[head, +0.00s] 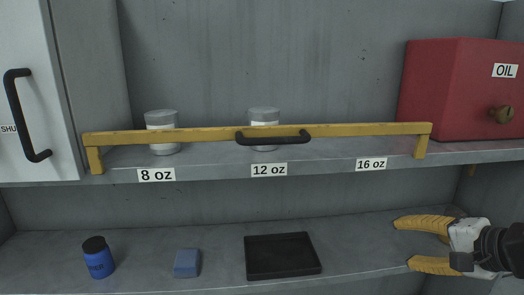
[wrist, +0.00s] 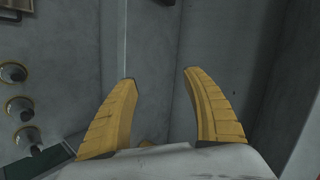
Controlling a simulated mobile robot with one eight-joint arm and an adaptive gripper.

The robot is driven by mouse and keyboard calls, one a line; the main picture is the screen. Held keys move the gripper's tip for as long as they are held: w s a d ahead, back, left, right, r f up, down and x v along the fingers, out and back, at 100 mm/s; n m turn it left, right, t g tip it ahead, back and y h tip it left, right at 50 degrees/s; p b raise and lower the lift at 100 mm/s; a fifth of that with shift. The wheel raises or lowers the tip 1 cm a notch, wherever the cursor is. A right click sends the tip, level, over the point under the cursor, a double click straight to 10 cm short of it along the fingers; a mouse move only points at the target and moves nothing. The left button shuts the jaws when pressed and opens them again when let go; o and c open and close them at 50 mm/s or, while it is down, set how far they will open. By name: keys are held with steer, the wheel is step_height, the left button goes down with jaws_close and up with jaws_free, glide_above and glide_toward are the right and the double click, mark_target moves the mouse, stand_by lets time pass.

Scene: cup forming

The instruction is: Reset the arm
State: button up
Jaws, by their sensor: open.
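My gripper (head: 412,244) is at the right end of the lower shelf in the head view, pointing left. Its two yellow fingers are spread apart with nothing between them. In the wrist view the open fingers (wrist: 157,80) reach up towards a bare grey surface. My arm enters from the right edge of the head view.
The lower shelf holds a blue jar (head: 98,258), a blue block (head: 187,263) and a black tray (head: 282,256). A yellow bar (head: 350,130) with a black handle spans the upper shelf before two lidded containers (head: 162,121). A red OIL box (head: 455,90) stands upper right.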

steer(key=s+a+f+n+g+h+b, duration=0.1)
steer(key=s+a+f+n+b, duration=0.2)
steer(key=f, duration=0.6)
steer(key=s+a+f+n+g+h+b, duration=0.1)
steer(key=s+a+f+n+b, duration=0.2)
steer(key=f, duration=0.6)
steer(key=s+a+f+n+g+h+b, duration=0.1)
steer(key=s+a+f+n+b, duration=0.2)
steer(key=a+f+n+b, duration=0.3)
step_height(320, 180, down, 4)
steer(key=shift+a+r+n+h+b, duration=0.35)
steer(key=shift+a+b, duration=0.35)
steer(key=shift+b, duration=0.5)
steer(key=shift+f, duration=0.1)
